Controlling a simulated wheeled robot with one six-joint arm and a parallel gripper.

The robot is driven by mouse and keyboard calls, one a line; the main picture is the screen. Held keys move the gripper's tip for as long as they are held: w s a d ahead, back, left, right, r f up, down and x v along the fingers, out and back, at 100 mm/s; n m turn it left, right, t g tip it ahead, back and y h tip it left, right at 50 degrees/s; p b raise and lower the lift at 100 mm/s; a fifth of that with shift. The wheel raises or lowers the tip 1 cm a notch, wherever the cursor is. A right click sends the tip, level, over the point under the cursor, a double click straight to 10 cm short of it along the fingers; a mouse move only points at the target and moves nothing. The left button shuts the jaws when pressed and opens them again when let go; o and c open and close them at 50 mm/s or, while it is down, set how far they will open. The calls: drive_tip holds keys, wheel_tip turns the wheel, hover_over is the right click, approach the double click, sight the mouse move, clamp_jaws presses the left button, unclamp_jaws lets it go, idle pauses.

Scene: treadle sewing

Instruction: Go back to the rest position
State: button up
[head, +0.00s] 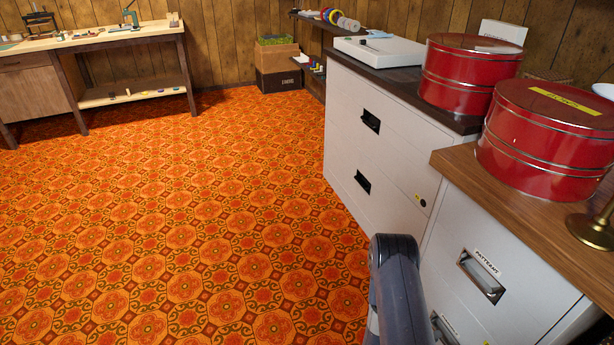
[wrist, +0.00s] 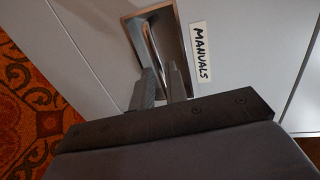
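My gripper shows in the wrist view (wrist: 160,78), with its two fingers a narrow gap apart at the lower end of a metal drawer handle (wrist: 152,45). The handle sits in a recessed plate on a grey drawer front, beside a label reading MANUALS (wrist: 201,52). The handle's lower end appears between the fingertips; I cannot tell whether they press on it. In the head view my arm is at the bottom, in front of the near cabinet, and the fingers are hidden.
A workbench (head: 95,40) and a box (head: 278,65) are at the back. The orange carpet (head: 170,220) is clear.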

drive_tip(key=x, duration=0.3)
drive_tip(key=shift+w+d+f+b, duration=0.1)
drive_tip(key=shift+w+d+b, duration=0.05)
drive_tip(key=shift+d+b, duration=0.15)
drive_tip(key=shift+a, duration=0.35)
